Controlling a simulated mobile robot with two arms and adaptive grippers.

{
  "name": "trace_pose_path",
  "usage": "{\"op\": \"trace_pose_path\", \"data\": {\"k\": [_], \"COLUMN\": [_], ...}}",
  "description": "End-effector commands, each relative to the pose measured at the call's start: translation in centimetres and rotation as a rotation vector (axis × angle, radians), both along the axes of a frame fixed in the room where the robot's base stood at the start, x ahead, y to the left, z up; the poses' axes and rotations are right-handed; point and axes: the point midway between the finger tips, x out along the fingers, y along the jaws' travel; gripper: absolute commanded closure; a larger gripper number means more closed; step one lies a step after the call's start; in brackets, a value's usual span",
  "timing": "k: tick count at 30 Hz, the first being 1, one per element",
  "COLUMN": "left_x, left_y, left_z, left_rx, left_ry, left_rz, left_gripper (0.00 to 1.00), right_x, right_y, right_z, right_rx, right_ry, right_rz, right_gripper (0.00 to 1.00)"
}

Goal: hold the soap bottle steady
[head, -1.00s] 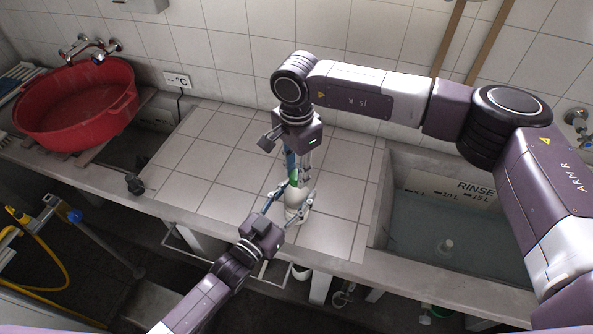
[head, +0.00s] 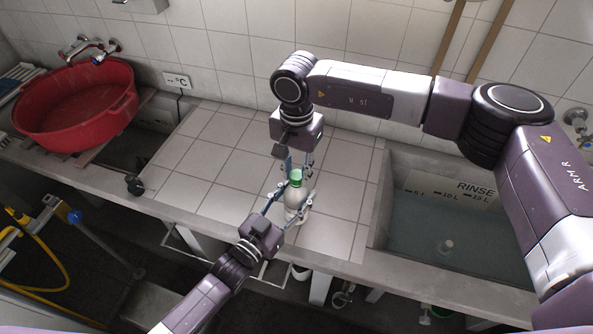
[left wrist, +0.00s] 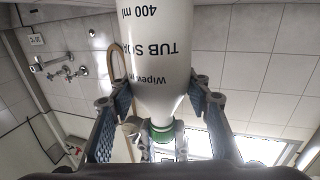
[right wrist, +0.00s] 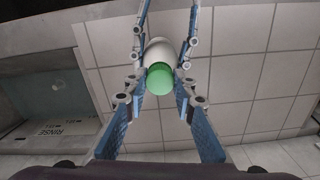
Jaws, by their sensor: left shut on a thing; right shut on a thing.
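The soap bottle (head: 294,200) is white with a green cap (head: 296,175) and stands upright near the counter's front edge. My left gripper (left wrist: 160,88) is shut on the bottle's body, one finger on each side. My right gripper (head: 299,168) comes from above, shut on the green cap. In the right wrist view the cap (right wrist: 160,78) sits between its fingertips. The bottle's base is partly hidden by my left gripper in the head view.
A rinse basin (head: 378,215) with water is sunk to the right, with a marked "RINSE" panel (head: 462,192). A red tub (head: 75,105) stands at far left below wall taps (head: 88,47). The tiled counter (head: 215,165) left of the bottle is clear.

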Motion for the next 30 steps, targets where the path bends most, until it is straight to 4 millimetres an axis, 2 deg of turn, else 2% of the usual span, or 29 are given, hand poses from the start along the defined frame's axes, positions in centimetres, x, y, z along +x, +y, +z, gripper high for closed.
{"op": "trace_pose_path", "data": {"k": [18, 30], "left_x": [0.0, 0.0], "left_y": [0.0, 0.0], "left_z": [0.0, 0.0], "left_rx": [0.001, 0.001], "left_ry": [0.001, 0.001], "left_rz": [0.000, 0.000], "left_gripper": [1.00, 1.00], "right_x": [0.1, 0.0], "right_y": [0.0, 0.0], "right_z": [2.0, 2.3], "right_rx": [0.000, 0.001], "right_ry": [-0.001, 0.000], "right_rz": [-0.001, -0.001], "right_gripper": [1.00, 1.00]}}
